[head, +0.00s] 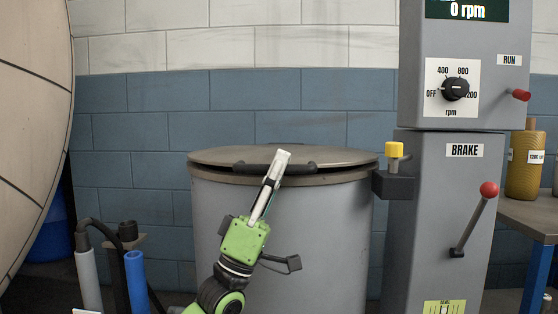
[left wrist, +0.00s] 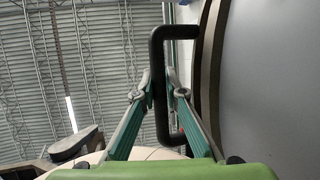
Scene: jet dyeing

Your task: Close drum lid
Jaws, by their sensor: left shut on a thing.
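The grey drum (head: 285,230) stands upright in the middle of the head view. Its round brownish-grey lid (head: 225,155) lies over the top, with a narrow dark gap showing between lid and rim at the front right. A dark bar handle (head: 305,167) runs along the lid's front edge. My left gripper (head: 277,165) reaches up from below and is shut on this handle. In the left wrist view, the fingers (left wrist: 160,90) close on both sides of the black handle (left wrist: 159,55). My right gripper is not in view.
A grey control cabinet (head: 440,220) with a red-knobbed brake lever (head: 488,190) stands close to the drum's right. A yellow-capped part (head: 394,150) sticks out beside the lid. Upright pipes (head: 135,280) and a large rounded vessel (head: 30,120) are at left.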

